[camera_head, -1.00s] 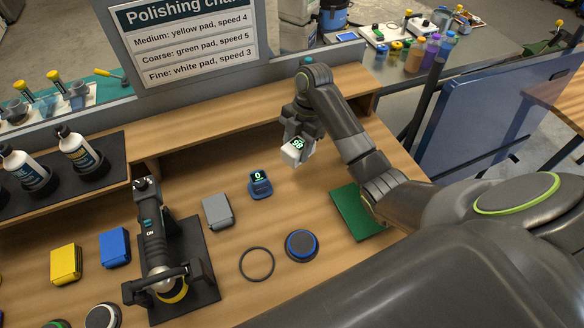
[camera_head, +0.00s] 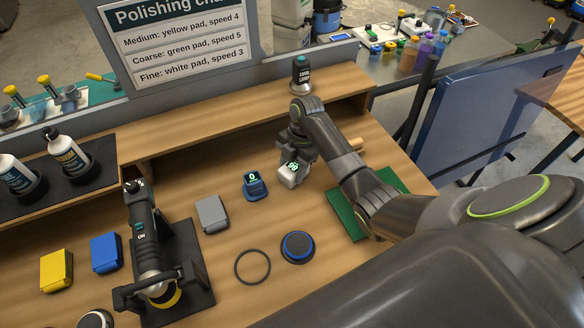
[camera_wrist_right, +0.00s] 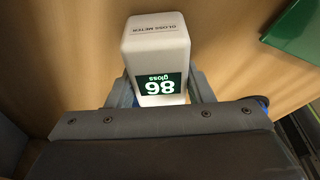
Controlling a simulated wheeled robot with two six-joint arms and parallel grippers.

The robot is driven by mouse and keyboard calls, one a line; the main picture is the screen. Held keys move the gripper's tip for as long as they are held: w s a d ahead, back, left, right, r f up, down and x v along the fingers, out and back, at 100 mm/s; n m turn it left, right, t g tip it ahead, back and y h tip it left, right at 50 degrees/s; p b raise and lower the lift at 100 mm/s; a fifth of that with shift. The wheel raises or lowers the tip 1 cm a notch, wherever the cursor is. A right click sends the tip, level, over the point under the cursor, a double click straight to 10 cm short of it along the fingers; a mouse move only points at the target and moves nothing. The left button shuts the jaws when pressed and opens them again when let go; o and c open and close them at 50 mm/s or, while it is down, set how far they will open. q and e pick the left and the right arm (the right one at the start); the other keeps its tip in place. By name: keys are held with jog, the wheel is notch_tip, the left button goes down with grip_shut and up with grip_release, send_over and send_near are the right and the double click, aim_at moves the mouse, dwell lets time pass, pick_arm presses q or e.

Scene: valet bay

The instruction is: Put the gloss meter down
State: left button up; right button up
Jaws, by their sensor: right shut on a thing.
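My left gripper is not in view.
A blue gauge (camera_head: 255,185) reading 0 stands close left of the meter. A grey block (camera_head: 211,214), a black ring (camera_head: 252,266), a blue-rimmed disc (camera_head: 297,247) and a green mat (camera_head: 347,216) lie nearby. A polisher (camera_head: 148,240) rests at left. A raised shelf (camera_head: 215,120) runs behind.

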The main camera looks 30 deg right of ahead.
aim_at(293, 167)
jog(key=o, duration=1.1)
jog(key=shift+r, duration=0.15)
jog(key=shift+w+d+r, duration=0.1)
jog(key=shift+r, duration=0.15)
jog(key=b+v, duration=0.1)
jog(key=v, duration=0.4)
jog(key=shift+r, duration=0.15)
jog(key=p+v, duration=0.2)
jog(key=v, duration=0.2)
jog(key=shift+r+p, duration=0.2)
jog(key=shift+p, duration=0.2)
jog(key=shift+p+v, duration=0.65)
jog(key=shift+v, duration=0.2)
